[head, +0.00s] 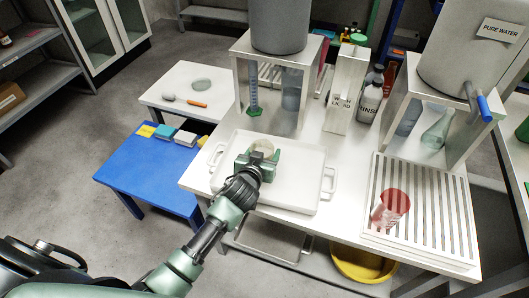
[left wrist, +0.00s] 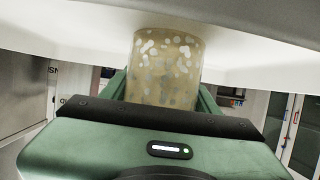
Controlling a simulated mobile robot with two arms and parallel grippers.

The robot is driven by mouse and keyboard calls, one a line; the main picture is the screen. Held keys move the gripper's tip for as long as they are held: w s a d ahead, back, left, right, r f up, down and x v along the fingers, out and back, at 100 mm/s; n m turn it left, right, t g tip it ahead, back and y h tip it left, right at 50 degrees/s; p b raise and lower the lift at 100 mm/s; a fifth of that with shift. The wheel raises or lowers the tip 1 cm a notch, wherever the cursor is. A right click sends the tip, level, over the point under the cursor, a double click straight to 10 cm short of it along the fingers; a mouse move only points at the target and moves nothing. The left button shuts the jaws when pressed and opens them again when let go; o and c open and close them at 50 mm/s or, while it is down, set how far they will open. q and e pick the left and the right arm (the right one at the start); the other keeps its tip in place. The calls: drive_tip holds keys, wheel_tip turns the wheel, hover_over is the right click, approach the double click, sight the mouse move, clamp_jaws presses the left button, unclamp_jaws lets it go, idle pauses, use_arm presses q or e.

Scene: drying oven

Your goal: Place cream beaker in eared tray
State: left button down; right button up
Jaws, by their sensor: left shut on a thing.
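The cream beaker (head: 262,147) is in the green jaws of my left gripper (head: 260,160), over the white eared tray (head: 300,188) in the head view. In the left wrist view the beaker (left wrist: 166,68) is translucent cream with pale spots, between the green fingers (left wrist: 165,92). The jaws are shut on it and partly hide it. The tray has a handle at its left and right ends. Whether the beaker's base touches the tray floor is hidden. My right gripper is not in view.
A slatted rack (head: 425,215) with a red beaker (head: 392,208) is right of the tray. Behind the tray stand a raised grey tank (head: 280,25), a white wash-liquid container (head: 347,90) and a rinse bottle (head: 369,103). A blue table (head: 150,178) is at left. The tray's right part is bare.

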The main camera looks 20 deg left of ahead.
use_arm(q)
drive_tip(key=shift+f, duration=0.1)
drive_tip(key=shift+c, duration=2)
unclamp_jaws()
drive_tip(key=shift+r, duration=0.25)
drive_tip(key=v, duration=1.2)
drive_tip(key=shift+a+f+p, duration=0.1)
drive_tip(key=shift+p, duration=0.2)
